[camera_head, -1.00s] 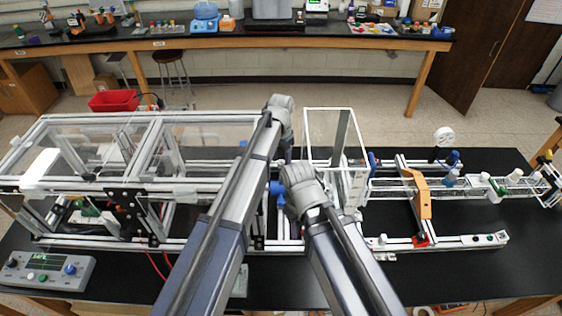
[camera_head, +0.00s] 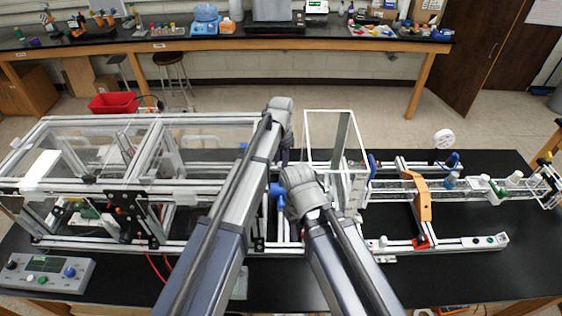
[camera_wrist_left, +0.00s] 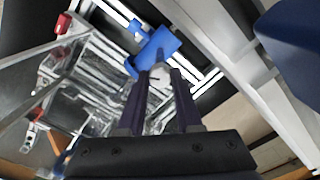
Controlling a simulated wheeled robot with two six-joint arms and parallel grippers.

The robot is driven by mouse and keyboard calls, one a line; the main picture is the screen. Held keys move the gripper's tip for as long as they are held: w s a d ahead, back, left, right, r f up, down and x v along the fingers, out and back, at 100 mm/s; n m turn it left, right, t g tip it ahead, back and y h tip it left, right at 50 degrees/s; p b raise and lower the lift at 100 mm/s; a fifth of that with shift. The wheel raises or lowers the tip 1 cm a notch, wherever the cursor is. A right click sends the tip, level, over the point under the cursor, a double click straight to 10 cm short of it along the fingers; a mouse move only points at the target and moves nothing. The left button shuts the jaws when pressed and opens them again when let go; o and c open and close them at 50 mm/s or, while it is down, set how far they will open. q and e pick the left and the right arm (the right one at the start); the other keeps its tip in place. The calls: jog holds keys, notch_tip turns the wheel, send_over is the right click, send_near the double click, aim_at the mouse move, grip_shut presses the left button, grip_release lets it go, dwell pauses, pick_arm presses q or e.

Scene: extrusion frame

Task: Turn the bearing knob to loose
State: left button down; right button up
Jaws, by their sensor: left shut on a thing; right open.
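My left gripper (camera_wrist_left: 158,88) is shut on a small pale piece (camera_wrist_left: 159,71), which appears to be the bearing knob, beside a blue bracket (camera_wrist_left: 155,46) in the left wrist view. The fingers cover much of it, and no loose or tight marking is readable. In the head view, my left gripper (camera_head: 285,152) reaches down at the middle of the frame, its tips largely hidden. My right gripper (camera_head: 298,190) is just below and right of it, open, with its fingers hidden behind its own wrist.
The aluminium extrusion frame with clear panels (camera_head: 215,185) stands on the black table (camera_head: 455,270). An upright clear box (camera_head: 322,130) stands close to the right of both grippers. An orange arm (camera_head: 421,198) stands further right. A control box (camera_head: 45,272) lies at the left.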

pick_arm(q)
jog(key=shift+n, duration=0.3)
jog(key=n, duration=0.7)
jog(key=shift+n, duration=0.3)
jog(key=n, duration=0.3)
jog(key=shift+n, duration=2.1)
jog(key=c, duration=0.6)
grip_release()
